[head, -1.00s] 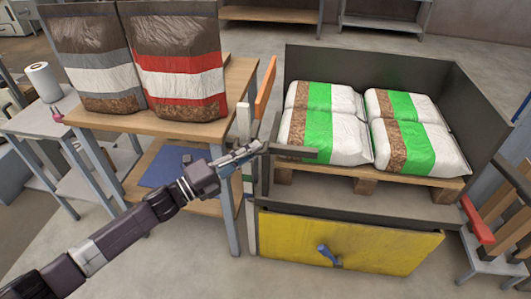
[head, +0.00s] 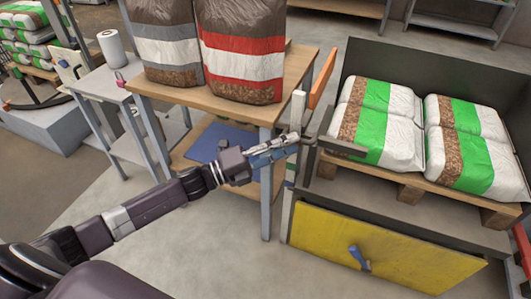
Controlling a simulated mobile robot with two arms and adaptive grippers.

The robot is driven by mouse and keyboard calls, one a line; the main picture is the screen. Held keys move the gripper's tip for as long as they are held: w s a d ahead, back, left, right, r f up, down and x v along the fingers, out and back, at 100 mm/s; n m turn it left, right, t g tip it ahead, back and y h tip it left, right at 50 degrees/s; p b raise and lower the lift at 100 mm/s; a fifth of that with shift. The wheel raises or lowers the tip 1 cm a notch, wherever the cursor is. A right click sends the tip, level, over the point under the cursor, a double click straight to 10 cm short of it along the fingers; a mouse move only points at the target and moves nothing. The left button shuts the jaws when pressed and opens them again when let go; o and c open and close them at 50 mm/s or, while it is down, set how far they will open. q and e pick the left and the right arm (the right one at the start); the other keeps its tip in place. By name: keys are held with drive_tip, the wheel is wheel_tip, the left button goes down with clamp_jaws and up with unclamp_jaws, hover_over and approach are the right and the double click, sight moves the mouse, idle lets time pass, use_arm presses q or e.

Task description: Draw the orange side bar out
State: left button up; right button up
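The orange side bar (head: 324,78) stands upright and slightly tilted at the left edge of the dark-walled bin, between the bin and the wooden table. Below it is a pale upright post (head: 294,165). A dark bracket with a horizontal arm (head: 343,147) is at the bin's front left corner. My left gripper (head: 293,143) reaches in from the left, below the orange bar, with its fingertips close to the pale post and the dark bracket. I cannot tell whether it touches either, or whether its fingers are open or closed. My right gripper is not in view.
The bin (head: 420,68) holds white-green bags (head: 380,128) on a pallet. A yellow panel (head: 390,248) with a blue handle (head: 359,257) is below. The wooden table (head: 300,65) carries two large bags (head: 241,50).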

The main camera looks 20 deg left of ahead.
use_arm(q)
drive_tip(key=v, duration=0.8)
drive_tip(key=shift+a, duration=0.2)
drive_tip(key=shift+s, duration=0.15)
drive_tip(key=shift+c, duration=0.6)
